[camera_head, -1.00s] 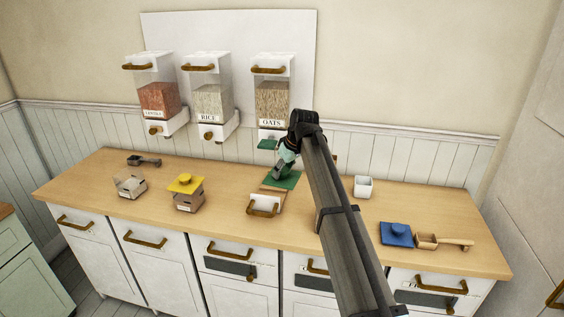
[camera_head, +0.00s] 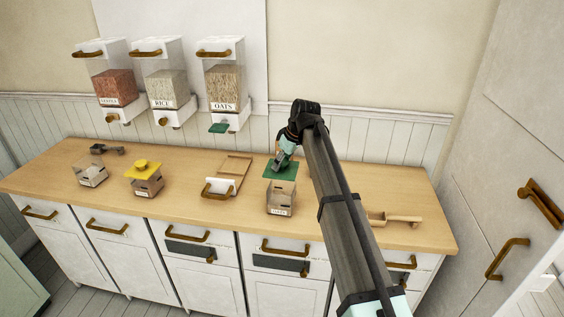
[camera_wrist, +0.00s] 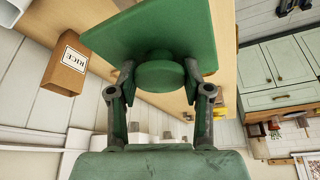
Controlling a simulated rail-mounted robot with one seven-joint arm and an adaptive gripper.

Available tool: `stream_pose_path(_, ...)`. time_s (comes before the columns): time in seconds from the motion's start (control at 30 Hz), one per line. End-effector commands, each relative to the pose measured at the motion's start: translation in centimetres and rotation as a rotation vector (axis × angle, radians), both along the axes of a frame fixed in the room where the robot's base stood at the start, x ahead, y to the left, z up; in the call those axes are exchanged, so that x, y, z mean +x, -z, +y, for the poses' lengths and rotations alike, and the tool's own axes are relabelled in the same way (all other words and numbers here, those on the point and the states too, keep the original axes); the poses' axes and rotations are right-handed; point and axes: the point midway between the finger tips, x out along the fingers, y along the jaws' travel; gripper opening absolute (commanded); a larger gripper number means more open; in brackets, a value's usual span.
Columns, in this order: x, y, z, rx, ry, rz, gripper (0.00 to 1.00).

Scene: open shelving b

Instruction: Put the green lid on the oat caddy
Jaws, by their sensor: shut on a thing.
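My gripper (camera_head: 281,160) is shut on the knob of the green lid (camera_head: 281,171). In the wrist view the gripper (camera_wrist: 160,95) has a finger on each side of the knob, and the flat lid (camera_wrist: 150,30) spreads beyond it. In the head view a brown, partly clear caddy (camera_head: 281,198) stands on the counter right under the lid. Its front label is too small to read for sure. The lid looks roughly level over the caddy's top; I cannot tell whether they touch. The lid hides the caddy's opening.
A white-fronted box (camera_head: 220,188) with a brown handle and a wooden tray (camera_head: 235,166) lie to the left. A yellow-lidded caddy (camera_head: 147,183) and an open caddy (camera_head: 91,175) stand further left. A wooden scoop (camera_head: 394,218) lies right. A RICE-labelled box (camera_wrist: 70,70) shows in the wrist view.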

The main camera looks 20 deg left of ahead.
Motion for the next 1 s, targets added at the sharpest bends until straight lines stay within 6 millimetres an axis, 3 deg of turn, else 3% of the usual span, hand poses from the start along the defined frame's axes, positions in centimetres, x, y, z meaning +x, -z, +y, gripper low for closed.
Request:
stream_pose_path(0.27,0.0,0.6,0.0,0.000,0.007,0.001,0.13)
stream_pose_path(1.0,0.0,5.5,0.0,0.000,0.008,0.000,0.13)
